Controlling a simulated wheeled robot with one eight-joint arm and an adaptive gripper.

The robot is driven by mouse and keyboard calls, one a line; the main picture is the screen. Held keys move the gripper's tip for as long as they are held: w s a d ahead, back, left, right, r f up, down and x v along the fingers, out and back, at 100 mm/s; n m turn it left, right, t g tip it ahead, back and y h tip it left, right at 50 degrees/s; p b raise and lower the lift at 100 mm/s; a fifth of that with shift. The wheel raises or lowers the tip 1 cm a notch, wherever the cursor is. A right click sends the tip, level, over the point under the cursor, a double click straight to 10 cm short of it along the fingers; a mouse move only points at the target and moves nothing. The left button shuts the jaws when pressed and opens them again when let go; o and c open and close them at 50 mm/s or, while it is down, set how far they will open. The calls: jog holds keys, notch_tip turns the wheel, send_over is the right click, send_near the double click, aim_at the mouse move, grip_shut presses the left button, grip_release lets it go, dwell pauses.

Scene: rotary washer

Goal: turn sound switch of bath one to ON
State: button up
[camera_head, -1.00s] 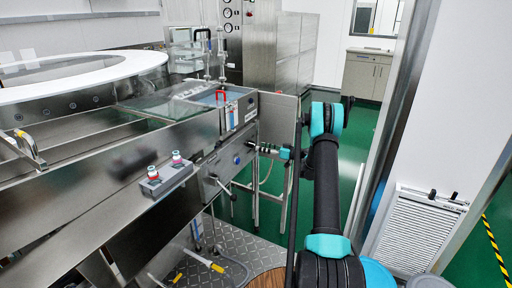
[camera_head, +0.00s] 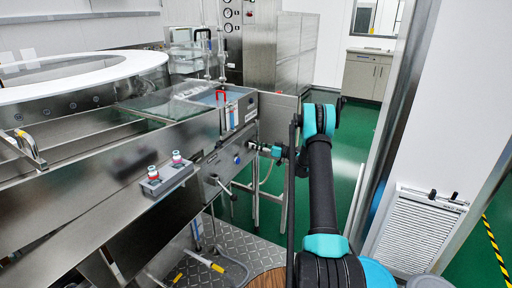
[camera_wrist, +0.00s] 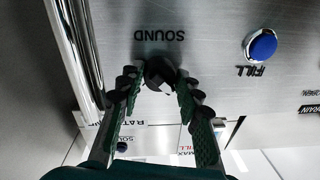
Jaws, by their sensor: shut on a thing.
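The sound switch (camera_wrist: 158,70) is a dark round knob on a brushed steel panel, beside the label SOUND, which appears upside down in the wrist view. My gripper (camera_wrist: 160,82) has its two green, ridged fingers on either side of the knob and is shut on it. The finger tips partly cover the knob, and I cannot tell which position it points to. In the head view my gripper (camera_head: 255,147) is at the front panel (camera_head: 213,164) of the bath, and the knob is hidden there.
A blue FILL button (camera_wrist: 262,46) sits to the right of the switch in the wrist view. A shiny metal tube (camera_wrist: 80,50) runs close on the left.

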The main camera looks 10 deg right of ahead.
jog(key=shift+c, duration=0.9)
jog(key=shift+m, duration=0.3)
jog(key=shift+s+f+m+t, duration=0.1)
jog(key=shift+m+t, duration=0.25)
jog(key=shift+m, duration=4.2)
jog(key=shift+m+t, duration=0.35)
jog(key=shift+m, duration=4.2)
jog(key=o, duration=1.1)
